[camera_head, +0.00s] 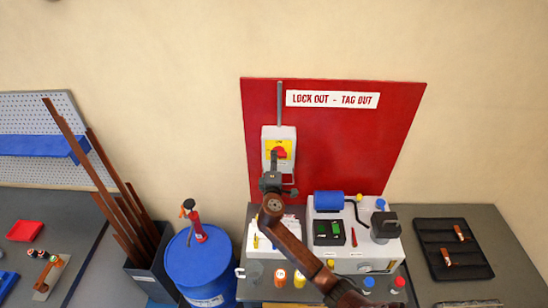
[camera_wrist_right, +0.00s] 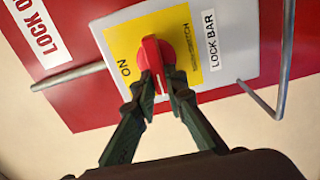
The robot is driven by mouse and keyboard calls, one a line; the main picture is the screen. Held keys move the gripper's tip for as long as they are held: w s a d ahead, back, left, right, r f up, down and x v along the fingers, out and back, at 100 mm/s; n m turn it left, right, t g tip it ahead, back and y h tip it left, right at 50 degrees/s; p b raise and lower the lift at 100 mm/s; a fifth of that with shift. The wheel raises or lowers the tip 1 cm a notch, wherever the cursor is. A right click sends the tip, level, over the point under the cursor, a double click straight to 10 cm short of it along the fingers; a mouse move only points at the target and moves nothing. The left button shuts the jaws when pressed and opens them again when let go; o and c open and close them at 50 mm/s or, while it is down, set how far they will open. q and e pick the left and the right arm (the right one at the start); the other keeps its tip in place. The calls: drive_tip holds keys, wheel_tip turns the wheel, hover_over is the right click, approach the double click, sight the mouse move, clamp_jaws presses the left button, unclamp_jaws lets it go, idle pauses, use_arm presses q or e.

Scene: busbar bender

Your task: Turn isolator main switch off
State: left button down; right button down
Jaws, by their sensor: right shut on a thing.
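The isolator main switch is a pale grey box (camera_head: 268,135) on the red board, with a yellow plate and a red rotary knob (camera_head: 282,153). In the right wrist view, the red knob (camera_wrist_right: 151,52) sits on the yellow plate (camera_wrist_right: 183,32), with ON printed to its left. My right gripper (camera_head: 275,158) reaches up to the switch from below. In the wrist view, its two dark green fingers (camera_wrist_right: 161,82) are closed on the lower end of the knob's grip bar. The fingertips hide part of the knob. My left gripper is in neither view.
The red lockout board (camera_head: 350,140) stands behind the workbench. A bent metal lock bar (camera_wrist_right: 263,101) sticks out beside the switch. Below are the grey bender (camera_head: 378,258), bottles, and a black tray (camera_head: 440,231). A blue drum (camera_head: 205,262) stands left.

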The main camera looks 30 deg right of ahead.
drive_tip(key=shift+n, duration=0.3)
drive_tip(key=c, duration=2)
unclamp_jaws()
drive_tip(key=shift+o, duration=0.2)
drive_tip(key=v, duration=1.2)
drive_tip(key=shift+d, duration=0.1)
